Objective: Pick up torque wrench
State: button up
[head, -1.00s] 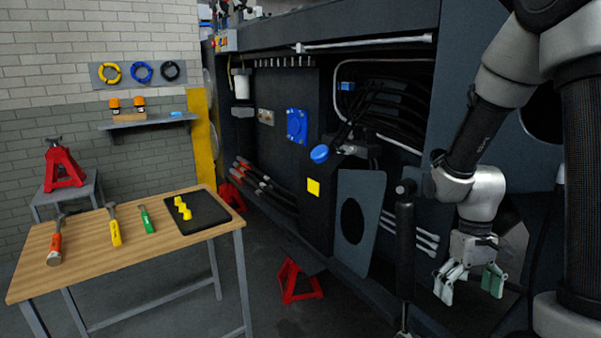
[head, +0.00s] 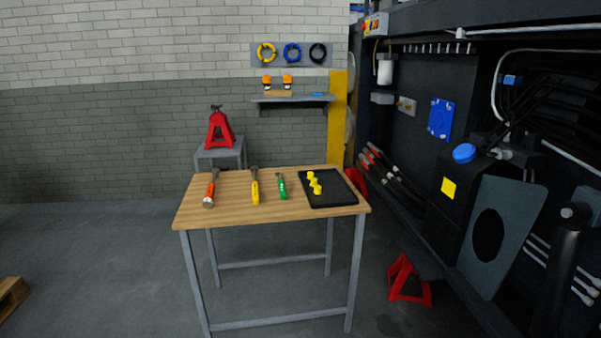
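A wooden-topped table (head: 230,210) stands in the middle of the view. Three handled tools lie apart on it: an orange-handled tool (head: 210,190) at the left, a yellow-handled tool (head: 255,188) in the middle and a green-handled tool (head: 282,187) to its right. They are too small for me to tell for sure which is the torque wrench. A black tray (head: 340,198) with several small yellow pieces (head: 314,183) lies at the table's right end. My gripper is out of view.
The dark harvester chassis (head: 415,150) fills the right side. A red stand (head: 406,280) is on the floor before it; another red stand (head: 220,128) sits on a grey side table behind. A wooden pallet (head: 10,295) is at far left. The floor left of the table is clear.

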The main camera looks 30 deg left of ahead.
aim_at(209, 193)
jog(key=u, duration=1.7)
jog(key=i+j+u, duration=0.2)
jog(key=i, duration=2.1)
jog(key=l, duration=0.1)
